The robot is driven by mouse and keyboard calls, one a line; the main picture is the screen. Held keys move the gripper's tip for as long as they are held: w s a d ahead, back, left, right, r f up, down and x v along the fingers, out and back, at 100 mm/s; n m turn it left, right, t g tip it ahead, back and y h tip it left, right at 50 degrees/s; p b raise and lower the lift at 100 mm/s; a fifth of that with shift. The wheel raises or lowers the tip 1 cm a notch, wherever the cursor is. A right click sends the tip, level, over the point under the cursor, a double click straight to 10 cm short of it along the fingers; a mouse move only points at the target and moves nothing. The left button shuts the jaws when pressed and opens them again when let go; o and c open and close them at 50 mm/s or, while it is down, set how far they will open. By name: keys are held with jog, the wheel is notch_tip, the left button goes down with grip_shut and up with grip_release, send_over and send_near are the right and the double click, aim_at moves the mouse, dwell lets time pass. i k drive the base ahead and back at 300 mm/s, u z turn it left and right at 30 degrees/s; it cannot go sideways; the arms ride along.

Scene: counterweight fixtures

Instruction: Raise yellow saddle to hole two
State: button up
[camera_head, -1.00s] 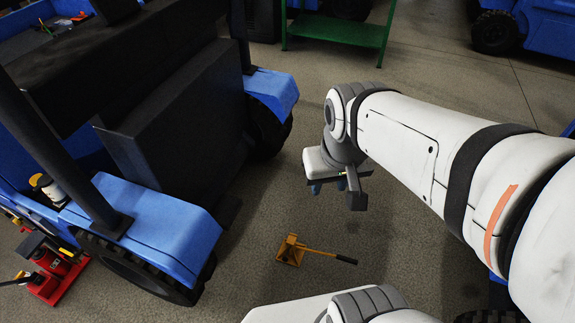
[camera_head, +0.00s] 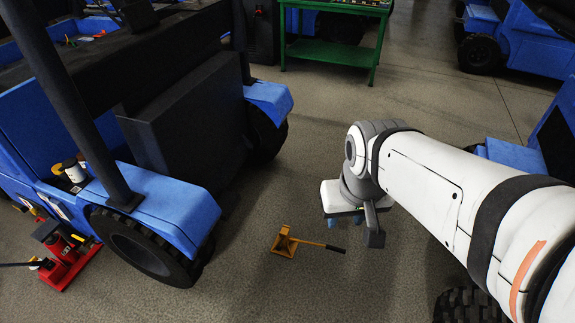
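A small yellow jack (camera_head: 284,243) stands on the concrete floor near the picture's lower middle. Its yellow handle slopes slightly down to the right and ends in a black grip (camera_head: 336,249). A separate saddle and its holes are too small to make out. My gripper (camera_head: 345,219) hangs above and to the right of the jack, pointing down. Its two blue fingertips show apart with nothing between them. It does not touch the jack or the handle.
A blue vehicle with a black front block (camera_head: 190,125) and a blue fender (camera_head: 150,210) fills the left. A red jack (camera_head: 62,262) stands at lower left. A green bench (camera_head: 330,50) is at the back. Another blue vehicle (camera_head: 515,152) is at right. Floor around the yellow jack is clear.

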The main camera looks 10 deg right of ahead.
aim_at(285, 231)
jog(key=z, duration=0.15)
jog(key=i, duration=0.75)
jog(key=u, duration=0.75)
jog(key=k, duration=0.8)
jog(key=z, duration=0.25)
jog(key=i, duration=0.95)
